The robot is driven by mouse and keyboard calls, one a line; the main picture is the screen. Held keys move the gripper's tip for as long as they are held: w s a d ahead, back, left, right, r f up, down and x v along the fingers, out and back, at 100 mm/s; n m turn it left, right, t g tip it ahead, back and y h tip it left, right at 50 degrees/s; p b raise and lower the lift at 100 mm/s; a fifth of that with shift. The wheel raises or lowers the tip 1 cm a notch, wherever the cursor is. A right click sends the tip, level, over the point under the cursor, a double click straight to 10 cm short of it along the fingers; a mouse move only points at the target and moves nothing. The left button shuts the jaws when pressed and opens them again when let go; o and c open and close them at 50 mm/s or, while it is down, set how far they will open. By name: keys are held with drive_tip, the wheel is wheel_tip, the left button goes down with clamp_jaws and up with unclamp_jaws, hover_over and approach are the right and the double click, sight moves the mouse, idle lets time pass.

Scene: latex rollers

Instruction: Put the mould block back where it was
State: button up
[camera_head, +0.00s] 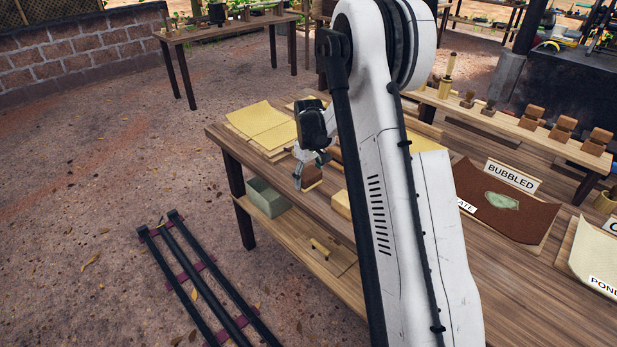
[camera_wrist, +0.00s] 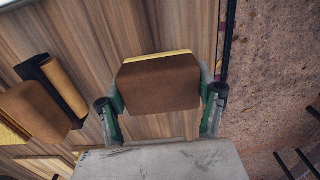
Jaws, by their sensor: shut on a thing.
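The brown mould block (camera_wrist: 158,84), with a yellow layer along its far edge, sits between the two fingers of my gripper (camera_wrist: 160,98) in the wrist view. My gripper is shut on it. I cannot tell whether the block touches the table top. A second brown-topped block (camera_wrist: 33,112) lies to the left in the wrist view.
A dark and tan piece (camera_wrist: 65,85) lies beside the second block. Yellow sheets (camera_head: 262,125) lie at the table's far-left end. A grey-green bin (camera_head: 267,197) stands on the lower shelf. A tan block (camera_head: 341,204) is near my arm. Several brown blocks (camera_head: 563,129) stand on the rear bench.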

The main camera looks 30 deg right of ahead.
drive_tip(key=shift+f, duration=0.15)
drive_tip(key=o, duration=1.2)
